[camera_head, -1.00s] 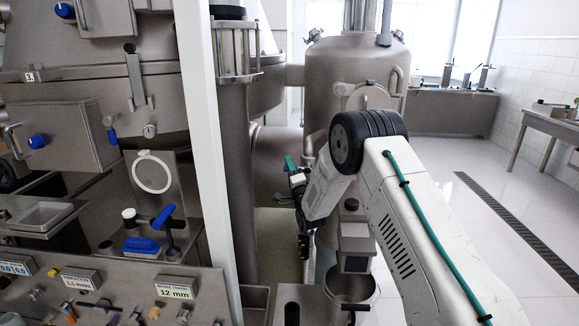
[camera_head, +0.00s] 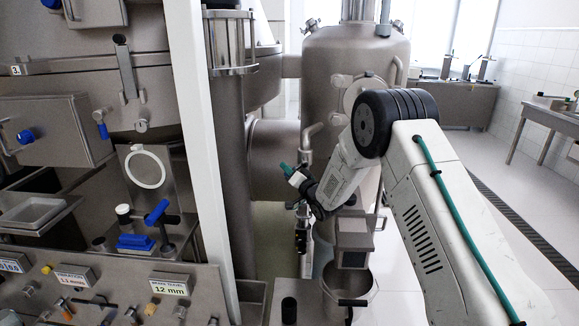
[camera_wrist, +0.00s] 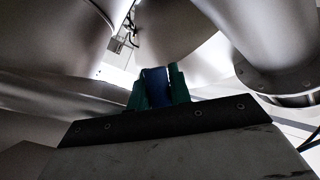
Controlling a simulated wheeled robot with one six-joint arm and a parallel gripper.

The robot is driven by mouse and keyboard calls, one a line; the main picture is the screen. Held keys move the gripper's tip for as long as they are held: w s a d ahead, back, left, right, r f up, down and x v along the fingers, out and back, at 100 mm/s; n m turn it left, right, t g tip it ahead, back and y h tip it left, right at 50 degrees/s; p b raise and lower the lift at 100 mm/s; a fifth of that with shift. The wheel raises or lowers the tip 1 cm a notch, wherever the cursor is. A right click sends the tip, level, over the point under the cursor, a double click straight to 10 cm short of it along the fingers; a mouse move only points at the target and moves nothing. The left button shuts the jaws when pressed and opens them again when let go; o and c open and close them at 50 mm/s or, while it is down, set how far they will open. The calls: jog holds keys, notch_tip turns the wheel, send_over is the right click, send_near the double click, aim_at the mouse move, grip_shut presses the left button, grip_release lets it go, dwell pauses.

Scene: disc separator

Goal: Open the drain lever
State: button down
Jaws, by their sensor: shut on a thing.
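My gripper (camera_wrist: 158,92) has green fingers, shut on a narrow blue handle (camera_wrist: 156,84) in the wrist view. The handle fits the drain lever, but only this short blue part shows between the fingers. In the head view my gripper (camera_head: 285,169) is near the pipework between the grey column and the large steel tank, with its fingers pointing up and left. The lever's blue part cannot be made out there. A small upright metal valve or pipe (camera_head: 302,238) stands just below my gripper. The lever's pivot and angle are hidden.
A large steel tank (camera_head: 335,70) stands behind my arm. A white post (camera_head: 197,150) and a control panel (camera_head: 130,290) are at left, with a separate blue T-handle (camera_head: 157,212). A steel bucket (camera_head: 348,290) is below. Floor at right is open.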

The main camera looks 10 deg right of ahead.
jog(key=shift+s+d+f+n+g+h, duration=0.15)
jog(key=shift+d+f+n+g+h, duration=0.2)
jog(key=shift+d+f+n+g, duration=0.35)
jog(key=shift+s+d+f+n+g+h, duration=0.15)
jog(key=shift+d+f+n+g+h, duration=0.2)
jog(key=shift+n+g, duration=0.65)
jog(key=shift+s+d+f+n+g+h, duration=0.15)
jog(key=shift+d+f+n+g+h, duration=0.35)
jog(key=shift+n, duration=0.7)
jog(key=shift+d, duration=0.1)
jog(key=c, duration=1.3)
grip_release()
jog(key=shift+r, duration=0.1)
